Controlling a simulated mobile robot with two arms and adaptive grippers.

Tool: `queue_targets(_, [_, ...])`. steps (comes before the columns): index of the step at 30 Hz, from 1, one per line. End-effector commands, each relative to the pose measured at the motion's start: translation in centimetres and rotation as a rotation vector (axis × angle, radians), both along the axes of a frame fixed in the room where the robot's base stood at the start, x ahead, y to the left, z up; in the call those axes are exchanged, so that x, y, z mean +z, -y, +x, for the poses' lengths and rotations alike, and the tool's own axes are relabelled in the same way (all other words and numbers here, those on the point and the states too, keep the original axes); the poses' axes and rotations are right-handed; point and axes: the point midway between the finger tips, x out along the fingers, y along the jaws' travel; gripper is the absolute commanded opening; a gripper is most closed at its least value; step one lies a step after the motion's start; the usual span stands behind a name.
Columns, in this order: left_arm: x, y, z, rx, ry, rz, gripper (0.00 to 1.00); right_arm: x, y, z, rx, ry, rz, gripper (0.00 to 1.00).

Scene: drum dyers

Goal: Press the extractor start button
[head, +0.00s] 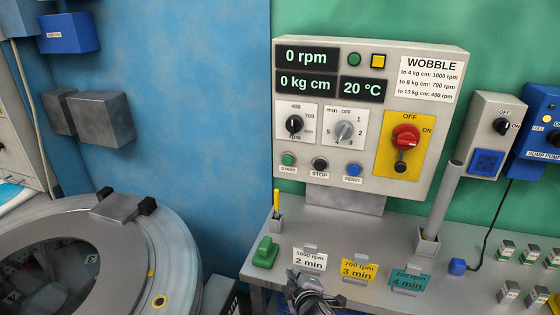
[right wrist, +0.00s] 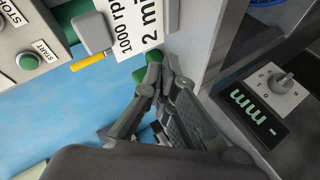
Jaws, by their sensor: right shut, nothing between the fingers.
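The green start button (head: 288,159) sits at the lower left of the grey control panel (head: 450,70), left of the black stop button (head: 320,164) and the blue reset button (head: 354,169). My right gripper (head: 298,276) is below the panel, by the bench's front edge at the 1000 rpm card, apart from the button. In the right wrist view my right gripper's fingers (right wrist: 156,72) are together and empty. My left gripper is not in view.
Cards for 1000 rpm (head: 309,259), 700 rpm (head: 358,270) and 400 rpm (head: 409,280) stand on the bench, with a green block (head: 265,252) and a yellow stick (head: 276,203) nearby. A red power knob (head: 405,137) is on the panel. The round drum machine (head: 170,250) is at left.

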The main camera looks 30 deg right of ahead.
Motion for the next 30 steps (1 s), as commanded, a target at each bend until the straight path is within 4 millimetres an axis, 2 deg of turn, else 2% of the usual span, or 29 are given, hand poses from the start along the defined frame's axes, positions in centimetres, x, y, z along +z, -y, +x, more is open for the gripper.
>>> queue_targets(3, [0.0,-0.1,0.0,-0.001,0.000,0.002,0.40,4.2,1.9,2.9,0.042,0.096,-0.162,0.00])
queue_targets(9, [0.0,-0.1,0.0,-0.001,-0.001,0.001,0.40,10.7,4.3,8.6,0.159,0.238,-0.545,0.00])
queue_targets(15, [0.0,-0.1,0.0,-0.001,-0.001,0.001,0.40,15.5,4.7,13.2,0.296,0.323,-0.934,0.00])
queue_targets(21, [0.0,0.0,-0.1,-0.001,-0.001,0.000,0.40,17.5,4.3,15.4,0.387,0.352,-1.159,0.00])
queue_targets(30, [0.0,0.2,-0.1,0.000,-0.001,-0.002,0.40,17.9,4.0,15.9,0.414,0.360,-1.215,0.00])
